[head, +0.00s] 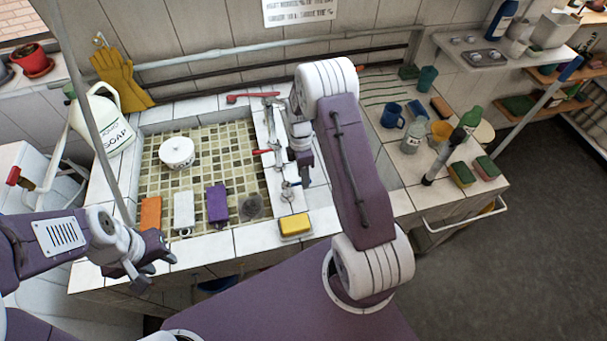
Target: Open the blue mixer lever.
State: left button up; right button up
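The chrome mixer tap (272,125) stands on the tiled divider to the right of the mosaic sink basin. A small red lever (262,152) sticks out on its left side. My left gripper (155,266) is open and empty, over the front left edge of the counter, well away from the tap.
A yellow sponge (295,225) lies in front of the tap. A white jug (103,118) stands left; cups, bottles and sponges stand right.

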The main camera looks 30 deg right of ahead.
jog(key=shift+s+a+f, duration=0.2)
jog(key=shift+a+f, duration=0.05)
jog(key=shift+w+d+f, duration=0.1)
jog(key=shift+w+d, duration=0.1)
jog(key=shift+c, duration=0.5)
grip_shut()
jog(key=shift+w, duration=0.1)
dwell(0.5)
